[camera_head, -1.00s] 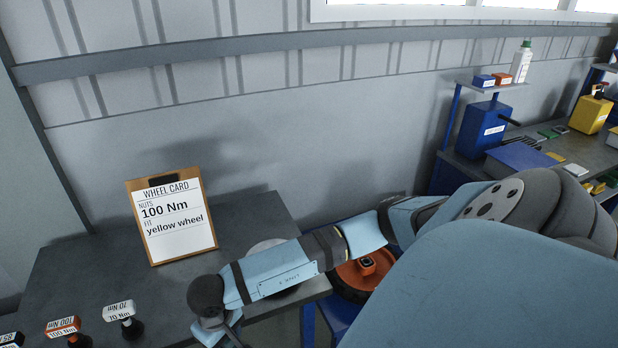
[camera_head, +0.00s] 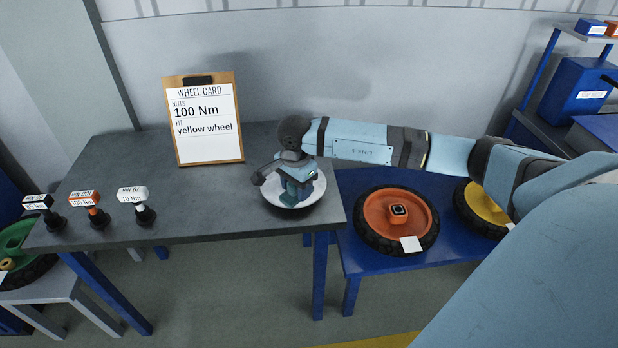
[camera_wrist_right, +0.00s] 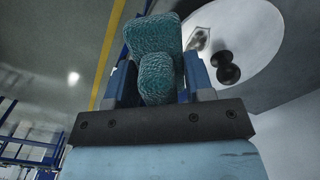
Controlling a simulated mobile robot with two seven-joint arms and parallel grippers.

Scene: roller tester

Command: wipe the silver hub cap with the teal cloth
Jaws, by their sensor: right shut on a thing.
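The silver hub cap (camera_head: 317,192) lies on the grey table near its right edge. It also shows as a pale shiny disc in the right wrist view (camera_wrist_right: 268,50). My right gripper (camera_head: 295,190) points down over the hub cap and is shut on the teal cloth (camera_wrist_right: 158,65). The cloth is bunched between the fingers. In the head view, a dark teal bit of cloth (camera_head: 290,198) shows below the fingers at the cap. I cannot tell whether the cloth touches the cap's surface. My left gripper is not in view.
A wheel card (camera_head: 206,120) stands at the table's back. Several labelled torque tools, one with an orange label (camera_head: 85,198), stand at the left. An orange wheel (camera_head: 380,228) and a yellow wheel (camera_head: 485,205) lie on a blue bench at the right. The table's middle is clear.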

